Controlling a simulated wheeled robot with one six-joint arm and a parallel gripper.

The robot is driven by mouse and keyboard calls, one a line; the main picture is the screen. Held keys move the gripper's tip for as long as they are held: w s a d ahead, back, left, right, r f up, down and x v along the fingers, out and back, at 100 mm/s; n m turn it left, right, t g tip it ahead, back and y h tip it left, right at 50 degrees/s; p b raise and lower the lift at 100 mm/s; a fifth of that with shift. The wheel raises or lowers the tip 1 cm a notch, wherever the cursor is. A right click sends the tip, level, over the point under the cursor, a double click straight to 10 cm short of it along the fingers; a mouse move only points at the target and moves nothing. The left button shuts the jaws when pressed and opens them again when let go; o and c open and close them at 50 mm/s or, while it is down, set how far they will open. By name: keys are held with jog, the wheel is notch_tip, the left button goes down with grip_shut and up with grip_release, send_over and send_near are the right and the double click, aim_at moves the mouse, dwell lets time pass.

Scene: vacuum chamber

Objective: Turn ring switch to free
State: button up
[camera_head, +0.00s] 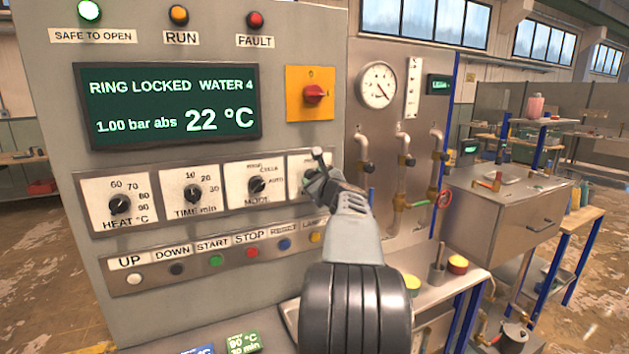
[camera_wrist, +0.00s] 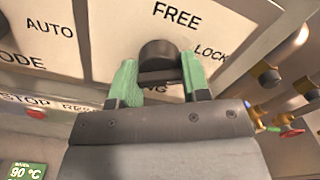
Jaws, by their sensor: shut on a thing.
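The ring switch is a dark round knob (camera_wrist: 157,50) on a white plate in the wrist view. FREE is printed above it and LOCK to its right. A label below it is mostly hidden, with only its last letters showing. My gripper (camera_wrist: 158,75) has its green fingers on either side of the knob, shut on it. Which way the knob points is hard to tell. In the head view my gripper (camera_head: 318,181) covers most of the switch plate (camera_head: 297,163). The green display (camera_head: 167,106) reads RING LOCKED, WATER 4, 1.00 bar abs, 22 °C.
The MODE knob (camera_head: 257,185) is just left of my gripper. A row of push buttons, including STOP (camera_head: 252,252), runs below. A red switch on a yellow plate (camera_head: 311,79) is above. Pipes with valves (camera_head: 404,160) stand to the right.

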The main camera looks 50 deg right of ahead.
jog(key=c, duration=0.3)
